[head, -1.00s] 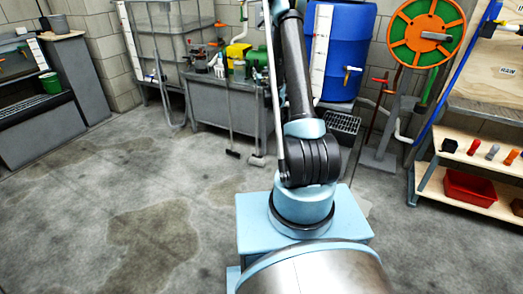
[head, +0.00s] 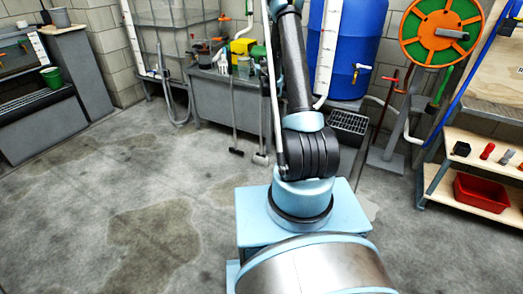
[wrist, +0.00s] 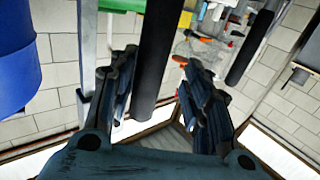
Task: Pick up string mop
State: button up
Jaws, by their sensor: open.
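Two long-handled tools lean against the grey bench in the head view. One has a dark flat head (head: 236,151) on the floor. The other has a pale grey head (head: 261,158), partly beside my arm, and may be the string mop; its strands are too small to tell. My gripper is out of the head view. In the wrist view my gripper (wrist: 163,98) is open, with its fingers apart. A dark round pole (wrist: 155,60) appears between the fingers, with its end near the fingertips. I cannot tell whether it touches them or which tool it belongs to.
The grey bench (head: 207,98) holds bottles and a yellow container. A blue barrel (head: 352,45) and a hose reel (head: 440,35) stand to the right. A shelf with a red bin (head: 481,190) is at far right. A second dark pole (wrist: 252,45) shows in the wrist view. The left floor is clear.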

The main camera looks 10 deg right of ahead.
jog(key=shift+d, duration=0.65)
grip_shut()
notch_tip(320, 180, up, 26)
dwell(1.7)
jog(key=shift+r, duration=0.15)
notch_tip(320, 180, up, 15)
dwell(1.6)
